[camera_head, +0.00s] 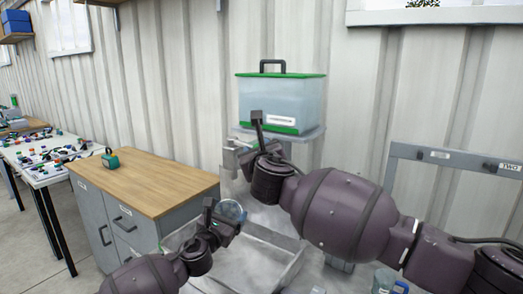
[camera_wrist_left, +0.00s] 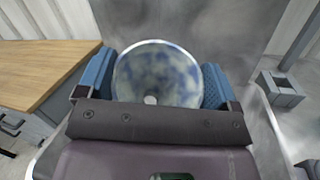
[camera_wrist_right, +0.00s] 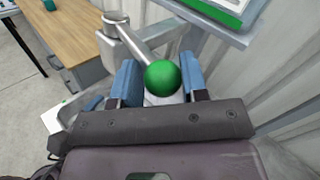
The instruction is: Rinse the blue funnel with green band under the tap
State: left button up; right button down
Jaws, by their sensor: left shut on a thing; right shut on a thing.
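The funnel (camera_head: 232,210) is held by my left gripper (camera_head: 224,217) over a grey basin. In the left wrist view the funnel's round mouth (camera_wrist_left: 157,74) faces the camera, pale with cloudy blue blotches, between the two blue finger pads. Its green band is not visible. My right gripper (camera_head: 256,146) is up at the metal tap (camera_head: 236,145), above the funnel in the head view. In the right wrist view its fingers are shut on the tap's green ball knob (camera_wrist_right: 163,78), at the end of a metal lever. I cannot make out any water running.
A translucent tote (camera_head: 280,98) with green lid stands on a grey wall shelf (camera_head: 310,134). The basin (camera_head: 288,270) lies below. A wooden-topped cabinet (camera_head: 150,182) stands left, with a small green object (camera_head: 110,159) on it. A cluttered table (camera_head: 50,165) is farther left.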

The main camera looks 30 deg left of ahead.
jog(key=shift+d+r+m+t+h, duration=0.1)
jog(key=shift+r+m+t+h, duration=0.1)
jog(key=shift+m+t+h, duration=0.25)
jog(key=c, duration=0.8)
grip_release()
jog(key=shift+d, duration=0.1)
jog(key=shift+o, duration=0.2)
jog(key=shift+f, duration=0.1)
jog(key=shift+s, duration=0.15)
jog(key=v, duration=1.1)
jog(key=shift+s+d, duration=0.25)
jog(key=shift+s, duration=0.1)
